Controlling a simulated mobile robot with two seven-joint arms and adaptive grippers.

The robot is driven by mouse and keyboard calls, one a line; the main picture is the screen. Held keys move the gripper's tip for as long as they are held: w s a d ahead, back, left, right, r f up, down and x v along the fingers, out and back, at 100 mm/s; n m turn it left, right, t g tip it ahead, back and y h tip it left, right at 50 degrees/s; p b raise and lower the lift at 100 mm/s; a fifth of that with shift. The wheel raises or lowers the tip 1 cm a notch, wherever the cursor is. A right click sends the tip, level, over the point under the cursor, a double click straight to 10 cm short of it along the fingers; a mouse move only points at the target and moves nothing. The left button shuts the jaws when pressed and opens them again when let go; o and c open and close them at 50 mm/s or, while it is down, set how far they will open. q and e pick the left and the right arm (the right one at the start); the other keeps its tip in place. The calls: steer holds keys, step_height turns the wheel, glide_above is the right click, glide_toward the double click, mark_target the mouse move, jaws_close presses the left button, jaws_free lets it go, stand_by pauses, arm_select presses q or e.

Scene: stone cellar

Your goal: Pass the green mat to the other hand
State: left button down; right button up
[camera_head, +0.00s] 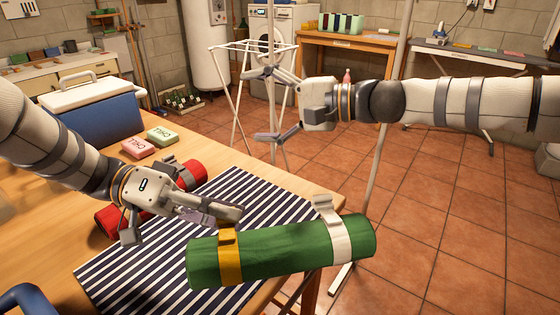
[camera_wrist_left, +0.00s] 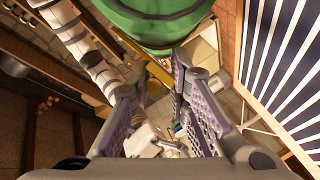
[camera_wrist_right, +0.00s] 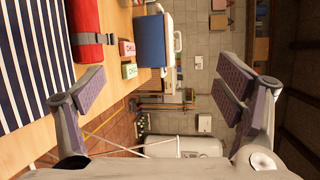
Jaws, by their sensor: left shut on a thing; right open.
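The green mat (camera_head: 285,253) is a roll with a yellow strap (camera_head: 230,262) near its left end and a white strap (camera_head: 340,240) near its right end. My left gripper (camera_head: 226,213) is shut on the raised tab of the yellow strap, and the roll hangs at the table's front right corner. In the left wrist view the green mat (camera_wrist_left: 160,22) fills the top, beyond the fingers (camera_wrist_left: 160,80). My right gripper (camera_head: 268,104) is open and empty, up and behind the mat, pointing left. Its spread fingers show in the right wrist view (camera_wrist_right: 163,85).
A red roll (camera_head: 188,176) lies on the table behind my left gripper, beside a striped cloth (camera_head: 150,262). Pink (camera_head: 138,148) and green (camera_head: 162,135) boxes and a blue cooler (camera_head: 95,122) stand behind. A white drying rack (camera_head: 238,85) stands beyond. Open tiled floor lies right.

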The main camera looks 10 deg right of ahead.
steer(key=s+a+n+g+h, duration=0.2)
steer(key=s+n+g, duration=0.1)
steer(key=s+n, duration=0.2)
steer(key=s+a+r+n+g+h, duration=0.1)
steer(key=s+a+n+g, duration=0.2)
steer(key=s+n, duration=0.3)
steer(key=s+a+n+g+h, duration=0.2)
steer(key=s+a+n, duration=0.1)
steer(key=s+n, duration=0.2)
steer(key=shift+s+r+n+g+h, duration=0.1)
steer(key=shift+n+g+h, duration=0.1)
steer(key=shift+n, duration=0.45)
steer(key=shift+s+r+n+g+h, duration=0.1)
steer(key=shift+n+g, duration=0.1)
steer(key=shift+n, duration=0.45)
arm_select(q)
steer(key=shift+r, duration=0.1)
arm_select(e)
steer(key=s+d+f+n+h, duration=0.1)
steer(key=s+d+n+h, duration=0.2)
steer(key=n+h, duration=0.1)
steer(key=n+t+h, duration=0.1)
steer(key=n+h, duration=0.2)
steer(key=h, duration=0.2)
glide_toward(281, 231)
steer(key=f, duration=0.7)
steer(key=s+f, duration=0.1)
steer(key=f, duration=0.3)
steer(key=shift+f, duration=0.15)
steer(key=shift+c, duration=0.2)
